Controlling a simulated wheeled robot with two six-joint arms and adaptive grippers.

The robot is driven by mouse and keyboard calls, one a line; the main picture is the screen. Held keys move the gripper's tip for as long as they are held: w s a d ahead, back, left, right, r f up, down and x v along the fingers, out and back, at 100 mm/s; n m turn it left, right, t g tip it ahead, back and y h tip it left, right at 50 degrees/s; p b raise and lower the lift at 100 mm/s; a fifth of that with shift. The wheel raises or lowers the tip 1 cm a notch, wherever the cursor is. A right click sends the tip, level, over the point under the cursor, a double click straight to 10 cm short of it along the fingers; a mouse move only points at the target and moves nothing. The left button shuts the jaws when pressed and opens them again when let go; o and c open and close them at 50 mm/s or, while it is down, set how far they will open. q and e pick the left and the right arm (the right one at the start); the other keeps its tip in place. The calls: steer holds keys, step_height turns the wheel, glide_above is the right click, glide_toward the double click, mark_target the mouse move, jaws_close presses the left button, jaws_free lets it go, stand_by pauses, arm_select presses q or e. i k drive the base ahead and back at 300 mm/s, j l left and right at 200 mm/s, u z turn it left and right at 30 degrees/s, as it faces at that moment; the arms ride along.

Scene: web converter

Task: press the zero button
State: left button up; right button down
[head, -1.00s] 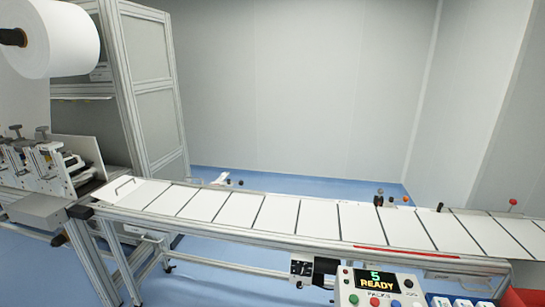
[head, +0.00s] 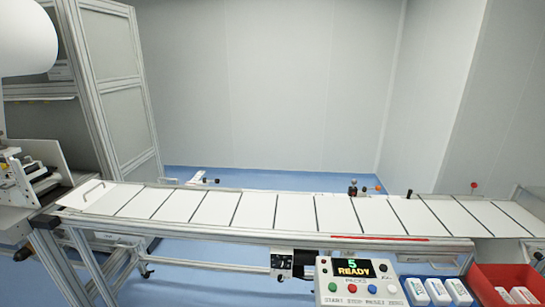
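A pale control box (head: 322,273) stands at the bottom of the head view, in front of the conveyor. Its dark display (head: 354,268) reads "5 READY" with "PACKS" below. A row of round buttons runs along its front: green, red, blue and white. The white button (head: 392,289) is at the right end, above the label ZERO. A small dark knob or switch sits on the box's upper right. Neither of my grippers is in view, and nothing covers the buttons.
The conveyor (head: 255,211) with white panels crosses behind the control box. A blue tray (head: 408,293) with several white packs is right of the box. A red bin (head: 483,291) with white packs stands farther right. A machine with a large white roll (head: 25,40) is at left.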

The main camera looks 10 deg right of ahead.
mark_target(392, 288)
steer(key=z, duration=1.2)
